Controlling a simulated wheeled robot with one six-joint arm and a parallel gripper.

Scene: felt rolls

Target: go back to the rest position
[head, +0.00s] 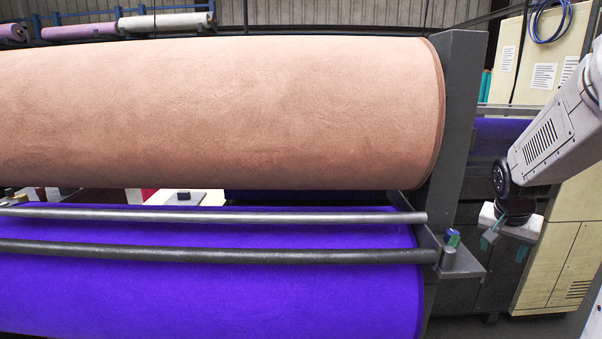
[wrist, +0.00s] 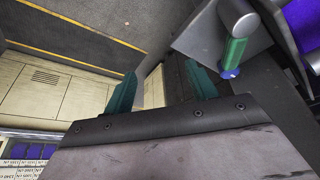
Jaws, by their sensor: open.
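My gripper (head: 503,240) hangs at the right of the head view, beside the machine's end frame and to the right of a small grey bracket. Its two teal fingers stand apart with nothing between them, as the wrist view (wrist: 161,88) also shows. A small green piece with a blue end (head: 453,238) stands on the bracket by a short grey post (head: 447,258). In the wrist view the green piece (wrist: 235,52) is right of the fingers, apart from them.
A large tan felt roll (head: 220,110) lies above purple felt (head: 210,290), with two dark bars (head: 210,252) across the front. A dark upright end frame (head: 458,110) stands left of my arm. A cream cabinet (head: 548,60) is behind. Floor (wrist: 90,40) shows in the wrist view.

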